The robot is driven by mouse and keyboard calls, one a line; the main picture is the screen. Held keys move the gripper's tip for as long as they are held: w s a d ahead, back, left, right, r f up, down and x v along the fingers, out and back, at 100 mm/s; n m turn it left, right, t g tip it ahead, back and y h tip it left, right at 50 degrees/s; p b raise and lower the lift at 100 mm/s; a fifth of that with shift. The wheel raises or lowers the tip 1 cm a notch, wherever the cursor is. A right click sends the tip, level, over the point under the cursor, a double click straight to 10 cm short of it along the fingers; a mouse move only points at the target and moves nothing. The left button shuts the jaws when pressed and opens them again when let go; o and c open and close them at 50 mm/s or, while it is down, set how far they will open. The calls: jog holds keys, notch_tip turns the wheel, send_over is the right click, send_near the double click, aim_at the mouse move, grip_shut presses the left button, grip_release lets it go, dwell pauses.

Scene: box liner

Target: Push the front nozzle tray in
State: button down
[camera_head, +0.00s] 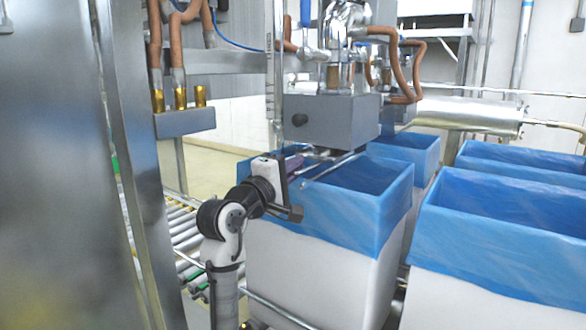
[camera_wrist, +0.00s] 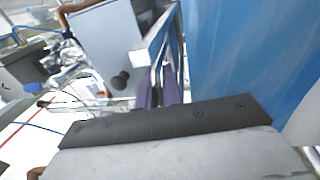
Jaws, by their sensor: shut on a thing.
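The front nozzle tray (camera_head: 335,168) shows as thin metal rails below the grey nozzle housing (camera_head: 336,121), over the open top of the blue-lined box (camera_head: 345,232). My gripper (camera_head: 293,164) reaches the tray's near left end from the left and is shut on it. In the wrist view the two purple fingers (camera_wrist: 158,80) meet the tray's metal bars (camera_wrist: 157,58). The exact grip point is small and partly hidden. The housing also shows in the wrist view (camera_wrist: 103,45), with a black knob on its side.
More blue-lined boxes (camera_head: 500,245) stand to the right and behind. A roller conveyor (camera_head: 180,225) runs at the left, beside a large steel panel (camera_head: 55,170). Brown hoses (camera_head: 405,65) hang above the housing. The blue liner (camera_wrist: 240,50) is close beside my gripper.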

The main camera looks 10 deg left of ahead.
aim_at(313, 158)
jog(key=p+x, duration=0.1)
jog(key=x, duration=0.2)
jog(key=shift+w+d+f, duration=0.15)
jog(key=shift+w, duration=0.15)
jog(key=c, duration=1.5)
grip_release()
jog(key=shift+w+f, duration=0.1)
jog(key=shift+w, duration=0.05)
jog(key=shift+c, duration=0.2)
